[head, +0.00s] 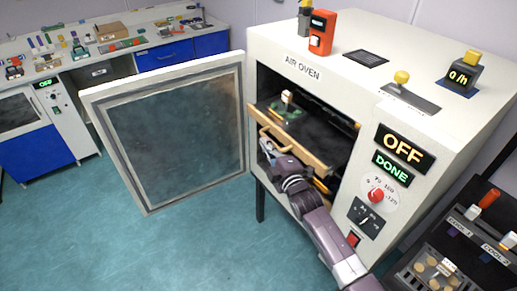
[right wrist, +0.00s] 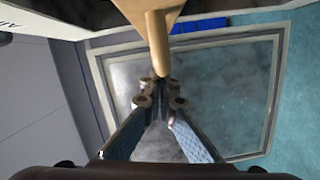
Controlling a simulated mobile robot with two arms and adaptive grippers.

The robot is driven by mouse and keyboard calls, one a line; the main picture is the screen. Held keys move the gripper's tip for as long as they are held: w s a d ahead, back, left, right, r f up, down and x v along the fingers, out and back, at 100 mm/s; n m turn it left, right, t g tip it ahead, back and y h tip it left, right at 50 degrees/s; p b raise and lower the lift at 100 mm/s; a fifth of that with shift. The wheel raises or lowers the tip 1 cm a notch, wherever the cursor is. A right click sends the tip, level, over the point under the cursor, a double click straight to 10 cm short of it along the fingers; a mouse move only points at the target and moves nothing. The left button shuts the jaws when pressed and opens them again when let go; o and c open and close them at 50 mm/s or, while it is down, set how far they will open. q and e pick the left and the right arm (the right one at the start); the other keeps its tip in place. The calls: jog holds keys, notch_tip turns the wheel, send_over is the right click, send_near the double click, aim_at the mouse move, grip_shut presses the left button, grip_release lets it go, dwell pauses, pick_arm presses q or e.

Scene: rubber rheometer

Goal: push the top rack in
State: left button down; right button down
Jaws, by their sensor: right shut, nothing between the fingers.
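The air oven (head: 285,70) stands with its door (head: 170,130) swung open to the left. The top rack (head: 300,128) sticks partly out of the oven opening. It has a wooden front with a bar handle, and a small pale-topped item with green pieces sits on it. My right gripper (head: 267,148) is shut and empty, just in front of the rack's handle. In the right wrist view the closed fingertips (right wrist: 160,88) are right at the end of the wooden handle (right wrist: 157,42); I cannot tell if they touch. My left gripper is not in view.
Another wooden-edged rack (head: 322,184) shows lower in the oven, partly hidden by my right arm. The control panel (head: 376,195) reads OFF and DONE. A cooling stand (head: 470,240) is at lower right. A cluttered bench (head: 75,75) is at back left. The floor between is clear.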

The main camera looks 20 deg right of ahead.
aim_at(287, 134)
jog(key=w+d, duration=0.1)
jog(key=d, duration=0.1)
jog(key=d+b, duration=0.1)
jog(key=d, duration=0.1)
jog(key=w+d, duration=0.1)
jog(key=d, duration=0.2)
jog(key=shift+w+d+f, duration=0.1)
jog(key=shift+w, duration=0.2)
jog(key=shift+w+d+b, duration=0.15)
jog(key=shift+d+b, duration=0.15)
jog(key=shift+d, duration=0.15)
